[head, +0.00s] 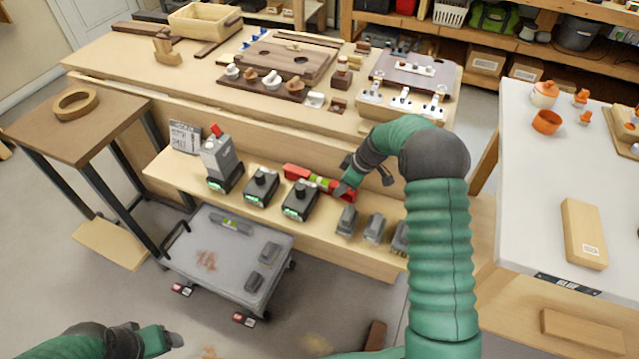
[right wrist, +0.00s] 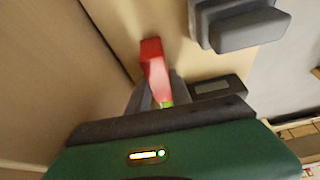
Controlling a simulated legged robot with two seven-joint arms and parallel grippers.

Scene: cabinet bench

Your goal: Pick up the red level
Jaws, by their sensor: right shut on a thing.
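In the right wrist view the red end of the level (right wrist: 152,60) sticks out past my right gripper (right wrist: 158,95). I cannot tell whether the level is clear of the shelf. My left gripper (head: 168,341) is low at the bottom left, away from the shelf; its opening is unclear.
Black chargers (head: 261,187) stand left of the level, and grey batteries (head: 346,220) stand in front and to the right. A grey cart (head: 218,270) is below the shelf. A white table (head: 530,150) stands at right, and a small brown table (head: 95,125) at left.

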